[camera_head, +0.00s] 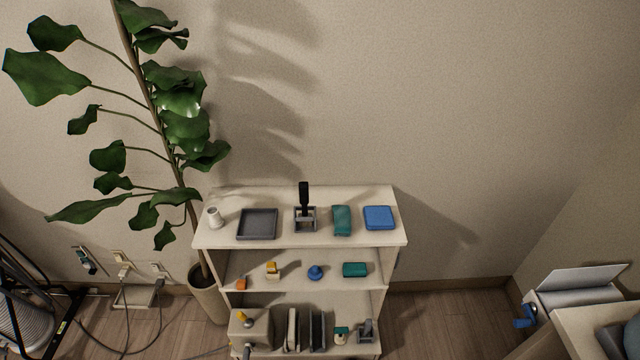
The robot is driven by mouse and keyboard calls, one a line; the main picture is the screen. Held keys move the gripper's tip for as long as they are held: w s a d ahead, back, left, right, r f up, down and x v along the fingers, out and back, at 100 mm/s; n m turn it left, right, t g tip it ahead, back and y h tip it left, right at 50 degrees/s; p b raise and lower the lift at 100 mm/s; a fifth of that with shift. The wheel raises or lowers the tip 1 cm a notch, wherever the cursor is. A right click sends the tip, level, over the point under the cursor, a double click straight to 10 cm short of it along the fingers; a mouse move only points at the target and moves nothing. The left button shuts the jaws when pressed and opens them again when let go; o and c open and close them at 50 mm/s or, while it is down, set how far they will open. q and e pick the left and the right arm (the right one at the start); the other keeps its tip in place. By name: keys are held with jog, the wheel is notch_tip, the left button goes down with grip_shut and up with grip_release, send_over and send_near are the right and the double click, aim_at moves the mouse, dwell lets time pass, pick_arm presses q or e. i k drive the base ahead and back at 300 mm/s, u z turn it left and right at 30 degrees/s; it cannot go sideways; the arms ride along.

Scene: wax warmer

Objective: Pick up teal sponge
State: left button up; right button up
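A teal block-shaped item (355,269), which looks like a sponge, lies on the right part of the middle shelf (330,285) of a pale shelf unit. A second, darker teal item (341,221) lies on the top shelf (275,200); it looks more like a folded cloth, but I cannot tell for certain. Neither of my grippers shows in the head view.
On top stand a white cup (214,217), a grey tray (258,224), a black-handled tool in a holder (305,215) and a blue pad (379,217). A blue knob-like item (316,272) sits left of the teal block.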

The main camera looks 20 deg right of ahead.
aim_at(350, 269)
jog(key=z, duration=1.65)
jog(key=i, duration=0.7)
jog(key=u, duration=1.25)
